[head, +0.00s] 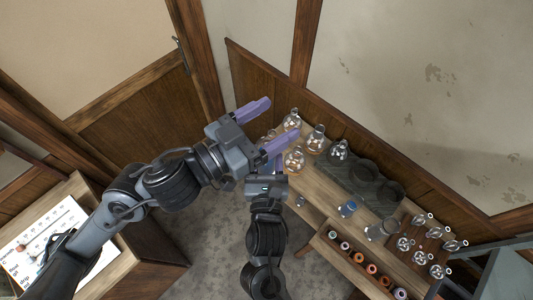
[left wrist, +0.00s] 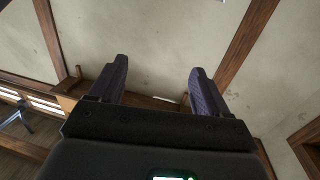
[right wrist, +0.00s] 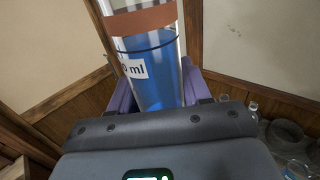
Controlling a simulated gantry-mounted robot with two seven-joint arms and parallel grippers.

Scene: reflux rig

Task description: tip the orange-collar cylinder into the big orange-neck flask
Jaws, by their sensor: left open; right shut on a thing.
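The orange-collar cylinder (right wrist: 152,75) is clear, with an orange-brown band and blue liquid inside, close up in the right wrist view. My right gripper (right wrist: 156,92) is shut around it; it looks roughly upright, its top out of frame. In the head view that grip is mostly hidden behind my left gripper (head: 281,119), which is open and empty with its two purple fingers apart. Round glass flasks stand at the table's far end, among them one with orange tints (head: 294,161) near the right gripper and another behind it (head: 316,139). I cannot tell which is the big orange-neck flask.
A dark tray (head: 360,182) holds another flask (head: 339,150). A blue-topped vessel (head: 347,209) and a rack of small flasks (head: 425,243) stand nearer. A shelf below holds several coloured jars (head: 371,268). The wall runs close behind the table. A cabinet (head: 140,265) stands at left.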

